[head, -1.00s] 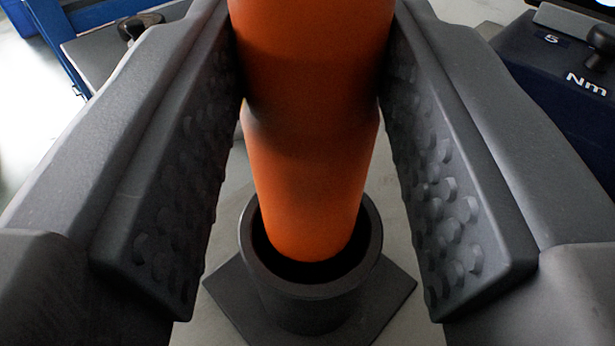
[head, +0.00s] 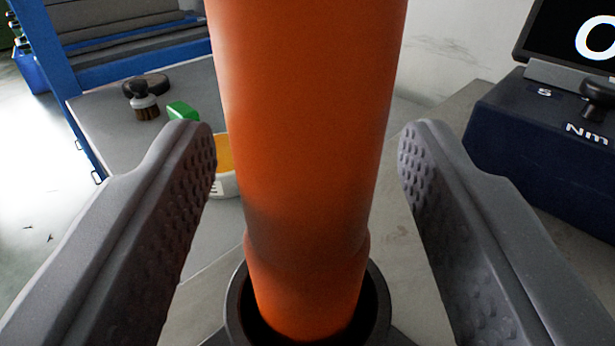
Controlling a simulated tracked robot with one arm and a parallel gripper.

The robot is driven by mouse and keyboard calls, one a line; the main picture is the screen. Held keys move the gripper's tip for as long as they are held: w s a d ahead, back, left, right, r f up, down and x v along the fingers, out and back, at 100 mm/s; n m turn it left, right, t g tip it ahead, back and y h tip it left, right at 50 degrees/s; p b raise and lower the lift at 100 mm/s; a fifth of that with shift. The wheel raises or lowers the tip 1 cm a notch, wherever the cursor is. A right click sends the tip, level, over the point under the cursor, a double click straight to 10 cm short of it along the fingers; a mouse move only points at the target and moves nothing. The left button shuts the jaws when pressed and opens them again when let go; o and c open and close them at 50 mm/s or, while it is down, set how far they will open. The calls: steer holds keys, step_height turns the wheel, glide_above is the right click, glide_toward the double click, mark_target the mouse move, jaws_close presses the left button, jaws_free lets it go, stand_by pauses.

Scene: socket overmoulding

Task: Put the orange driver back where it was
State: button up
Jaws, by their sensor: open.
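The orange driver (head: 310,130) stands upright, its lower end inside the round dark holder (head: 237,310). Its top runs out of the picture. My gripper (head: 308,150) is open, with one textured finger on each side of the driver. Clear gaps show between both fingers and the driver. The holder's base plate is mostly cut off at the bottom edge.
A dark blue torque tester (head: 540,140) marked Nm, with a screen (head: 575,35), stands at the right. A blue-framed rack (head: 130,40) stands at the back left.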

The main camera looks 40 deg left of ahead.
steer(key=v, duration=1.2)
steer(key=shift+w+d, duration=0.1)
steer(key=shift+w, duration=0.05)
steer(key=w+d+r+t+h, duration=0.1)
steer(key=w+d+r+h, duration=0.6)
steer(key=r, duration=0.4)
steer(key=w+d+r+m+t+h, duration=0.1)
steer(key=d+r+h, duration=0.15)
steer(key=r, duration=0.45)
steer(key=w+d+r+m+h, duration=0.1)
steer(key=d+r+m, duration=0.1)
steer(key=d+r, duration=0.35)
steer(key=s+r+m+h, duration=0.15)
steer(key=s+r, duration=0.35)
steer(key=r, duration=0.5)
steer(key=s+r+m+h, duration=0.15)
steer(key=s+r, duration=0.25)
steer(key=r, duration=0.5)
steer(key=s+a+r+m+y, duration=0.1)
steer(key=s+a+r+m, duration=0.1)
steer(key=s+r, duration=0.9)
steer(key=shift+s+a+m, duration=0.25)
steer(key=shift+s+m, duration=0.05)
steer(key=shift+s, duration=0.9)
